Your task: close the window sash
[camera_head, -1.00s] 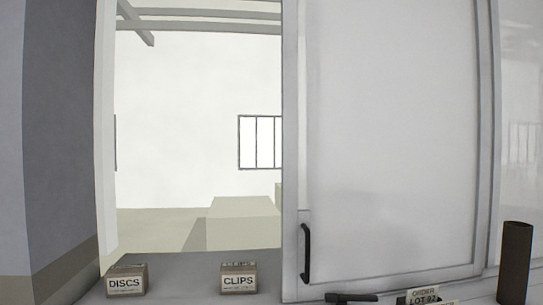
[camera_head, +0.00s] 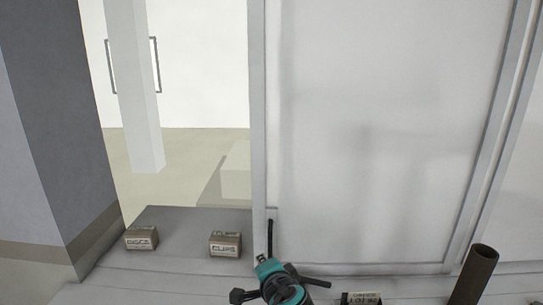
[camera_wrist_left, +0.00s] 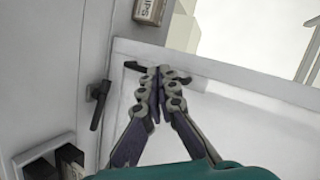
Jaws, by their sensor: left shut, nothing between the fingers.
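The window sash (camera_head: 385,130) is a pale sliding panel in the middle and right of the head view. Its left edge stands at the right side of an open gap. A black upright bar handle (camera_head: 270,236) is on the sash near its lower left edge. My left gripper (camera_head: 262,258) is at the lower end of this handle, shut and empty. In the left wrist view its closed fingertips (camera_wrist_left: 160,72) overlap the handle (camera_wrist_left: 183,80) and hide its middle. Whether they touch it I cannot tell. My right gripper is not in view.
A discs box (camera_head: 141,238) and a clips box (camera_head: 225,244) stand on the sill in the open gap. A black lever (camera_wrist_left: 98,105) is near the gripper. A brown tube (camera_head: 475,275) stands at right, with an order card (camera_head: 362,298) at the front.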

